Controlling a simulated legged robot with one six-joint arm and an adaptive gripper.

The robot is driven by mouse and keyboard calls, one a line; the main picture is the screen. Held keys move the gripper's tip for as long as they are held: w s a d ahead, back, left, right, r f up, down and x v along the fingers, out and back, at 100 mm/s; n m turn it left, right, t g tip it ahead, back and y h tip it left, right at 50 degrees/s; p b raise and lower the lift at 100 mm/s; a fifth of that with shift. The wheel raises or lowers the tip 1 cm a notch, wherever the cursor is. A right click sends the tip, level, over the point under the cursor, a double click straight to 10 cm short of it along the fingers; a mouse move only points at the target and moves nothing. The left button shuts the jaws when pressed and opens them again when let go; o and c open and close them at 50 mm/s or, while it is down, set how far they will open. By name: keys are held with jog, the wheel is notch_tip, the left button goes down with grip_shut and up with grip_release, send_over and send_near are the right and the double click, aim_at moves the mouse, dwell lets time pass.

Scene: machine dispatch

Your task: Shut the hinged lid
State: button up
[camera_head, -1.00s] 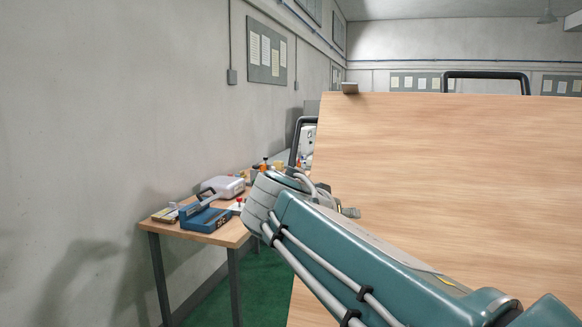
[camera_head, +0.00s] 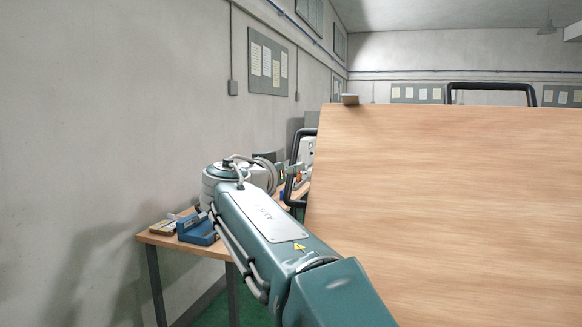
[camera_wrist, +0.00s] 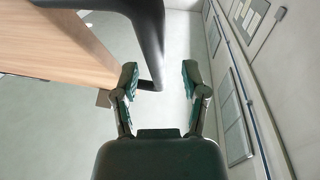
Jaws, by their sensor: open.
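A large wooden panel (camera_head: 450,200), which looks like the raised lid, stands tilted up and fills the right side of the head view. A black bar handle (camera_head: 298,160) sticks out past its left edge. In the wrist view the panel (camera_wrist: 50,45) is at upper left, and the handle (camera_wrist: 151,35) reaches down with its bent end between my fingers in the picture. My gripper (camera_wrist: 160,67) is open, with the handle nearer its left finger. I cannot tell whether they touch.
A small table (camera_head: 222,251) stands at left against the wall, with a blue case (camera_head: 197,229) on it. A second black handle (camera_head: 490,87) rises behind the panel's top edge. A small bracket (camera_head: 350,99) sits on that edge. Open floor shows in the wrist view.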

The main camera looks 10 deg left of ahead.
jog(key=shift+x, duration=0.85)
grip_shut()
jog(key=shift+d, duration=0.1)
